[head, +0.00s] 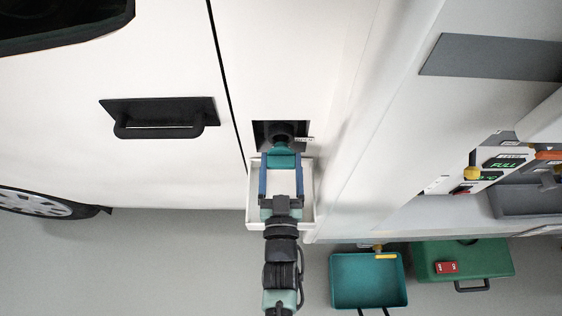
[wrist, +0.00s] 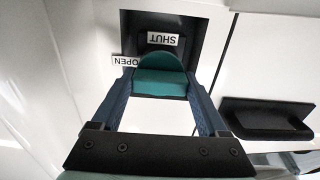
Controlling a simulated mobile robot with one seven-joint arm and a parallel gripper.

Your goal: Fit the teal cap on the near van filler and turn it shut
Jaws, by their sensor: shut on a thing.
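The teal cap (wrist: 162,82) is between the fingertips of my gripper (wrist: 161,88), in front of the dark filler recess (wrist: 198,42) in the white van side. Labels reading SHUT (wrist: 161,39) and OPEN (wrist: 124,61) show beside the recess in the wrist view. In the head view the cap (head: 282,156) sits right at the lower part of the recess (head: 265,130), against the dark round filler (head: 280,138). My gripper (head: 281,165) is shut on the cap. The cap hides most of the filler mouth, so I cannot tell whether it is seated.
A white flap or tray (head: 308,190) lies just below the recess, behind my gripper. A black door handle (head: 160,117) is to the left. A teal tray (head: 368,280) and a green case (head: 462,262) stand on the floor at right. A control panel (head: 492,170) is further right.

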